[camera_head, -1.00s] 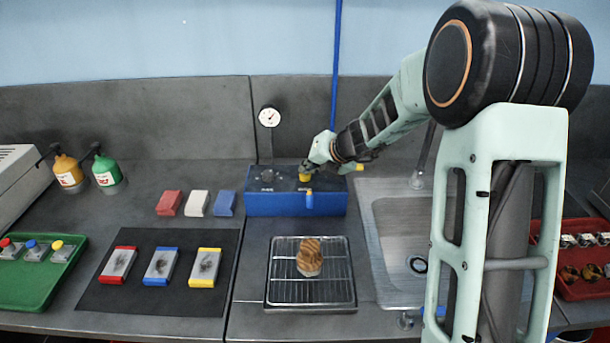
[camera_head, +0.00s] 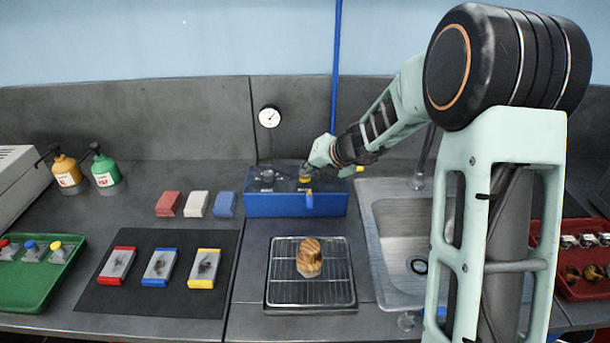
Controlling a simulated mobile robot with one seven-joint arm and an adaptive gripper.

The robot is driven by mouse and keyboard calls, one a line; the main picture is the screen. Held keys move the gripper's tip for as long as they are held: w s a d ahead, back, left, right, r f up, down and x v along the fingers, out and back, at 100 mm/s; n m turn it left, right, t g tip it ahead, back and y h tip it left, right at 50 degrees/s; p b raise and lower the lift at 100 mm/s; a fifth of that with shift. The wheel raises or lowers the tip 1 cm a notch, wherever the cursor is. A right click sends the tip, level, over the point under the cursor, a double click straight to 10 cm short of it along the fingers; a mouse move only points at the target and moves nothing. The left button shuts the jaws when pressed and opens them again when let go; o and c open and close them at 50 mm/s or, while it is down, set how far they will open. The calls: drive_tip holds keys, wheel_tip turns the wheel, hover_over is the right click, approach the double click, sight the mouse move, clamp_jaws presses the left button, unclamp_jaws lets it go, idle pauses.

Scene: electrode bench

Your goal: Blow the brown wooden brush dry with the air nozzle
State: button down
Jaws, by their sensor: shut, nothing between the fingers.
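The brown wooden brush (camera_head: 309,257) rests on a wire rack in a shallow metal tray (camera_head: 284,290) in the middle of the bench. The blue air box (camera_head: 270,204) stands behind the tray. The gripper partly covers that knob.
A sink (camera_head: 400,240) lies right of the tray, partly behind my arm. A dark mat (camera_head: 150,300) with several colour-framed plates is at left, with red, white and blue blocks behind it. A gauge (camera_head: 269,117) and a blue hose (camera_head: 336,70) rise behind the box.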

sight(307, 178)
drive_tip(key=shift+r+p, duration=1)
drive_tip(key=shift+p, duration=0.1)
drive_tip(key=shift+r, duration=0.1)
wheel_tip(307, 178, up, 5)
drive_tip(key=p, duration=0.5)
